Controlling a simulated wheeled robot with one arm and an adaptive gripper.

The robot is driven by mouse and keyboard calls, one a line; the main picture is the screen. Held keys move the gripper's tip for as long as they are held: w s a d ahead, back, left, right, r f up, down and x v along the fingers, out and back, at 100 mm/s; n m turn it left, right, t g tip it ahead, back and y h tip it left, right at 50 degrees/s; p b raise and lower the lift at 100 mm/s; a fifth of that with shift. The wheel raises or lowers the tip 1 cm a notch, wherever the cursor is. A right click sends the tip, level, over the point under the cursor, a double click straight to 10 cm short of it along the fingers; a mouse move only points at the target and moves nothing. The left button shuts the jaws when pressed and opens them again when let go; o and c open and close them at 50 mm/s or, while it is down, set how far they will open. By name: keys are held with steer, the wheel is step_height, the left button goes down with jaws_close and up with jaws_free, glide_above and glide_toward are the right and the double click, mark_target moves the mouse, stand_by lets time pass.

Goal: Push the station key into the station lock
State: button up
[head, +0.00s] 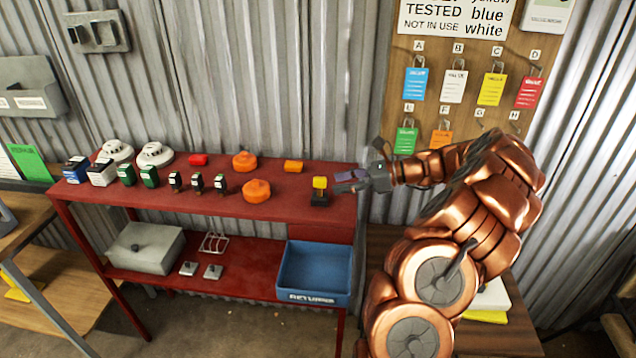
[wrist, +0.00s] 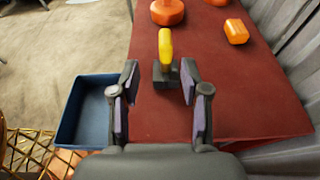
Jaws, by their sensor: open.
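A yellow-headed piece, which looks like the station key (head: 320,183), stands upright on a small black block (head: 319,200) near the right end of the red table's top. In the wrist view the yellow head (wrist: 165,45) rises from the black block (wrist: 166,76). I cannot tell whether this block is the station lock; no other lock is clearly seen. My gripper (head: 352,181) is just right of the yellow piece. In the wrist view my gripper (wrist: 159,78) is open and empty, its fingertips either side of the block's near part, with the yellow head beyond them.
The red table (head: 110,192) also carries orange round pieces (head: 256,191), an orange block (head: 293,166), white detectors and small dark boxes to the left. A blue returns bin (head: 318,272) sits on the lower shelf. A tag board (head: 470,90) hangs behind my arm.

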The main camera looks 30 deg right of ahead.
mark_target(320, 187)
steer(key=p+x, duration=0.1)
steer(key=x, duration=0.2)
steer(key=p+x, duration=0.1)
steer(key=x, duration=0.2)
steer(key=shift+w+d+r, duration=0.15)
steer(key=shift+w+r, duration=0.05)
steer(key=shift+w, duration=0.1)
steer(key=shift+w+f, duration=0.15)
jaws_close()
